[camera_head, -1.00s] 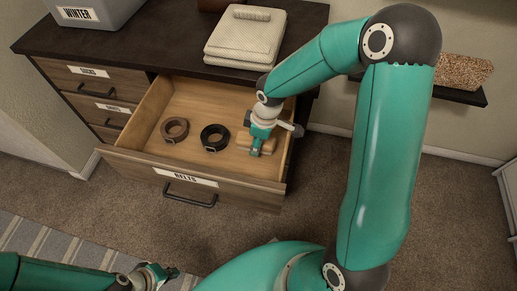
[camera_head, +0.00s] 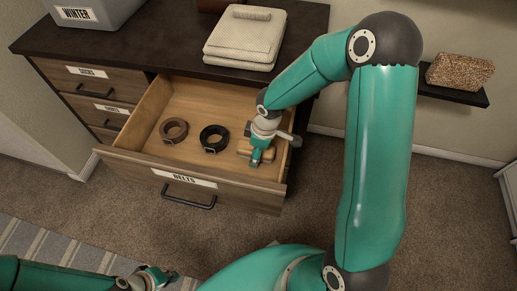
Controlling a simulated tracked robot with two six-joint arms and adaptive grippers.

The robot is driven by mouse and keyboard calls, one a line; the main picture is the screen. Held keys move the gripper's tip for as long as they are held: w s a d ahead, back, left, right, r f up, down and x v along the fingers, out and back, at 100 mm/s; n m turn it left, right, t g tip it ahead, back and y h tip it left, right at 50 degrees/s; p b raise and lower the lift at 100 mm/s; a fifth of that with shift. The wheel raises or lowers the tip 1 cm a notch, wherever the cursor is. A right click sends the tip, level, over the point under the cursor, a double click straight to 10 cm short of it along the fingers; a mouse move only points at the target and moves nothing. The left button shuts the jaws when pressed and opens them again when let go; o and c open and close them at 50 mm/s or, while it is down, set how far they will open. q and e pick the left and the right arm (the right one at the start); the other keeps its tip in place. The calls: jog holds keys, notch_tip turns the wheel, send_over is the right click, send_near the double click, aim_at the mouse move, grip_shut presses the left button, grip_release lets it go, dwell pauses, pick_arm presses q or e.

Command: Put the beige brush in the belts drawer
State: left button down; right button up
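The belts drawer (camera_head: 150,174) is pulled open, its label on the front panel. A beige brush (camera_head: 243,154) lies inside at the right, partly hidden by my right gripper (camera_head: 255,163). The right gripper points down over the brush; the view does not show whether its fingers are closed on it or apart. My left gripper (camera_head: 154,277) is low at the left, away from the drawer, and no held object shows there; its finger opening is unclear.
A brown coiled belt (camera_head: 174,130) and a black coiled belt (camera_head: 214,138) lie left of the brush in the drawer. The dresser top (camera_head: 150,40) holds a grey bin (camera_head: 113,9) and folded cloth (camera_head: 243,38). A wall shelf (camera_head: 451,95) stands at the right.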

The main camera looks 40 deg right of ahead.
jog(key=shift+r, duration=0.3)
notch_tip(320, 180, up, 12)
jog(key=s+d+p, duration=0.1)
jog(key=p, duration=0.2)
jog(key=shift+s+f, duration=0.2)
jog(key=shift+f, duration=0.05)
jog(key=shift+d, duration=0.1)
